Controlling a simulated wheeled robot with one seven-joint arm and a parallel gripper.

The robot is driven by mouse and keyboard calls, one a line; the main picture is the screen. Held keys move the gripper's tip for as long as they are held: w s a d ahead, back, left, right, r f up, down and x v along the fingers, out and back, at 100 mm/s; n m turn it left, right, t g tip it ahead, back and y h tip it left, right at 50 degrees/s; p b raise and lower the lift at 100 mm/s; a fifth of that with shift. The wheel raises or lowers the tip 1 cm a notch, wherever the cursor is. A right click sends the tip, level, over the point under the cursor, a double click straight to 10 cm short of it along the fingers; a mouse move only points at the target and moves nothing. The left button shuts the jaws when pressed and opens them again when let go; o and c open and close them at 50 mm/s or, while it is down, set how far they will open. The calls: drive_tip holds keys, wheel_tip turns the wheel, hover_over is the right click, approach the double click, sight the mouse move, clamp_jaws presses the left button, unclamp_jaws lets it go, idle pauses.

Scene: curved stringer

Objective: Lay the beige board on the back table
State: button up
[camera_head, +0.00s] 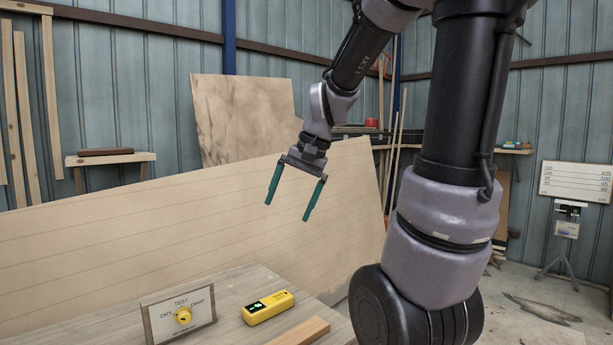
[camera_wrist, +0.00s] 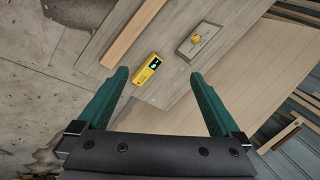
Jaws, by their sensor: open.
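A light brown board (camera_head: 300,333) lies on the near grey wooden table (camera_head: 228,292), cut off by the bottom edge of the head view; I take it as the beige board. It also shows in the wrist view (camera_wrist: 135,34), at the table's edge. A small wooden table (camera_head: 140,157) stands at the back left with a dark brown board (camera_head: 106,152) on it; whether it is the back table, I cannot tell. My gripper (camera_head: 287,211) is open and empty, raised above and behind the near table. Its two green fingers frame the wrist view (camera_wrist: 159,73).
A yellow meter (camera_head: 268,308) and a "TEST DRY DAMP" plate (camera_head: 180,314) with a yellow knob are on the near table. A large lined beige panel (camera_head: 120,233) spans behind it. A brown sheet (camera_head: 240,115) leans at the back.

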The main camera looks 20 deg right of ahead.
drive_tip(key=s+r+n+t+h, duration=0.1)
drive_tip(key=s+r+n+t, duration=0.1)
drive_tip(key=s+r+t, duration=0.2)
drive_tip(key=s+r, duration=0.3)
drive_tip(key=s, duration=0.2)
drive_tip(key=shift+w+d, duration=0.1)
idle(1.4)
